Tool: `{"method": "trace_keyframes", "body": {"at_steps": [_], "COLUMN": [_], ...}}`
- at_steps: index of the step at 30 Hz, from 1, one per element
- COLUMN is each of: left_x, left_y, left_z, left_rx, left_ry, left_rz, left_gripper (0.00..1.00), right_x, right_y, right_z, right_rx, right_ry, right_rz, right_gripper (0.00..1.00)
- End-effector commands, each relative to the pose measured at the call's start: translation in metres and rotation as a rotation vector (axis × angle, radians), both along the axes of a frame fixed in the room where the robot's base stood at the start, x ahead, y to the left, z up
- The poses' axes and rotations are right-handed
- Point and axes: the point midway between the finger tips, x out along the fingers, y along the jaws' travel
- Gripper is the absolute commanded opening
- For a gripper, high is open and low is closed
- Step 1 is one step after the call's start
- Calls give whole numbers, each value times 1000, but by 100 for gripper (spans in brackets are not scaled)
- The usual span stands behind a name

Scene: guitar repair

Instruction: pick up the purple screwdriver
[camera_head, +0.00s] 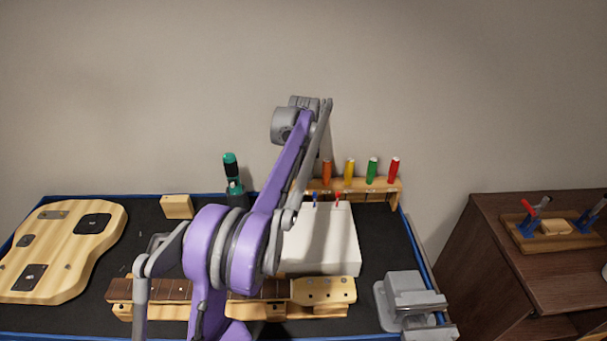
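No purple screwdriver shows in the head view. The wooden screwdriver rack (378,196) stands at the back of the bench. It holds upright screwdrivers with orange (326,172), yellow (349,172), green (372,170) and red (394,170) handles. The rack's left end is hidden behind my purple and grey arm, which fills the middle of the view. This arm rises from the bottom, bends high up and folds down near the rack's left end. I cannot make out the fingertips of either gripper.
A guitar body (62,250) lies at the left, and a guitar neck (322,291) lies along the front. A white box (335,240), a wooden block (177,206) and a teal-topped bottle (232,175) stand on the bench. A grey vise (410,295) is at the front right, beside a brown cabinet (500,270).

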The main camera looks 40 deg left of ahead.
Motion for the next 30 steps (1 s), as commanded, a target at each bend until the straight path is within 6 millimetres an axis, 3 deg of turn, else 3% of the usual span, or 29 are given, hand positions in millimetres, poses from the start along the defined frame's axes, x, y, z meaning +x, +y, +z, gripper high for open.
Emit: {"method": "trace_keyframes", "body": {"at_steps": [1,5,30], "left_x": [0,0,0], "left_y": [0,0,0], "left_z": [0,0,0], "left_rx": [0,0,0], "left_ry": [0,0,0], "left_rz": [0,0,0], "left_gripper": [20,0,0], "right_x": [0,0,0], "right_y": [0,0,0], "right_z": [0,0,0], "right_rx": [0,0,0], "right_ry": [0,0,0], "right_rz": [0,0,0], "right_gripper": [58,58,58]}}
